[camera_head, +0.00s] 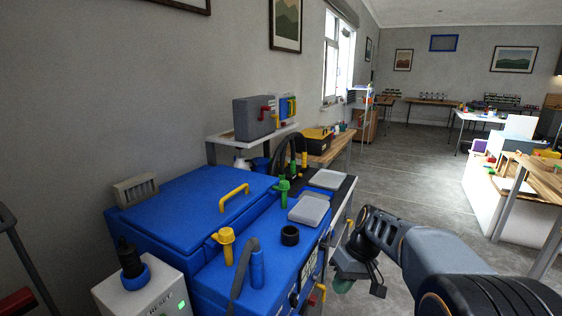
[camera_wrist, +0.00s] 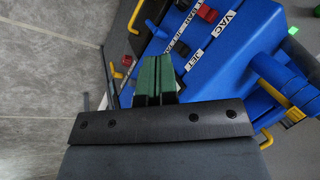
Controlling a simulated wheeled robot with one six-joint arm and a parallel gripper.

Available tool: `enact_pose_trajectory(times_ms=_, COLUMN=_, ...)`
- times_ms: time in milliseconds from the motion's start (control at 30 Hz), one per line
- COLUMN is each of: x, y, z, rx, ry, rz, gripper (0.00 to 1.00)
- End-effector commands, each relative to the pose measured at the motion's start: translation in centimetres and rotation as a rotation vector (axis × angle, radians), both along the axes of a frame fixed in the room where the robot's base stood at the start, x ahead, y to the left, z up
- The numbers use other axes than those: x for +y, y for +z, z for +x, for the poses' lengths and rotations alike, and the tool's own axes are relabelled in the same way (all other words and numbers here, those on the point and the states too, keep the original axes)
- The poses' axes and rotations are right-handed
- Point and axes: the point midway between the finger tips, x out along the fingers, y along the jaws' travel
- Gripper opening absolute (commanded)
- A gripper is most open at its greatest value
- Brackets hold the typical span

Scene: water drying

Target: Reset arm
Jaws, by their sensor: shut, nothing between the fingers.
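My gripper (camera_head: 343,285) is at the end of my arm, to the right of the blue machine (camera_head: 195,215) and beside its front side. In the wrist view my gripper's green fingers (camera_wrist: 155,78) are together with nothing between them. The blue machine's labelled panel (camera_wrist: 200,50) lies beyond the fingers, with labels such as "VAC" and "JET" and a red knob (camera_wrist: 207,14). The fingers appear apart from the panel, but the exact gap is hard to tell.
The blue machine carries a yellow handle (camera_head: 234,194), a black ring (camera_head: 290,235) and grey lids (camera_head: 309,209). A white box with a "RESET" label (camera_head: 145,288) stands at front left. A white counter (camera_head: 480,195) is at the right. Open grey floor (camera_head: 405,165) lies between.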

Motion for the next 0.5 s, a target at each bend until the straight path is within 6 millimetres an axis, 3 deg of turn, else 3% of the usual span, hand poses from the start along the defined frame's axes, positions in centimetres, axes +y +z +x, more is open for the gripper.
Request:
enact_pose_trajectory(times_ms=33, x=0.1, y=4.1, z=-2.0, rx=-0.035, ry=-0.035, rz=-0.056, gripper=0.00)
enact_pose_trajectory(times_ms=200, x=-0.3, y=9.4, z=-7.4, rx=-0.152, ry=-0.174, rz=-0.208, gripper=0.00)
enact_pose_trajectory(times_ms=333, x=-0.8, y=11.7, z=-10.4, rx=-0.239, ry=-0.255, rz=-0.276, gripper=0.00)
enact_pose_trajectory(times_ms=500, x=-1.2, y=13.0, z=-12.7, rx=-0.323, ry=-0.325, rz=-0.317, gripper=0.00)
